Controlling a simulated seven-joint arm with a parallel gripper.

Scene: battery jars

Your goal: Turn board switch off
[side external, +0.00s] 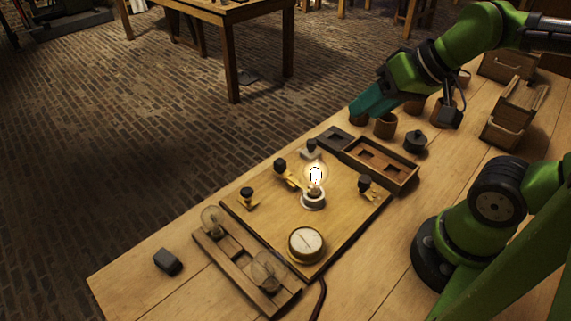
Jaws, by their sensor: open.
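The wooden board (346,226) lies on the bench in the middle of the side external view. A bulb (316,175) at its centre glows brightly. A brass piece with a black knob (281,165), left of the bulb, looks like the switch lever; its exact position is hard to tell. Other black-knobbed brass fittings (247,194) (366,184) sit at the board's left and right sides. A round dial meter (306,243) is at the front. My gripper (362,104) is open, above and beyond the board's far right, over small brown pots and apart from the board.
A compartmented wooden tray (409,184) sits behind the board, with brown pots (385,126) and a dark lidded pot (415,142) nearby. A wooden rack with glass jars (213,221) stands at the front left. A dark block (168,262) lies near the left edge. Wooden boxes (507,66) are at right.

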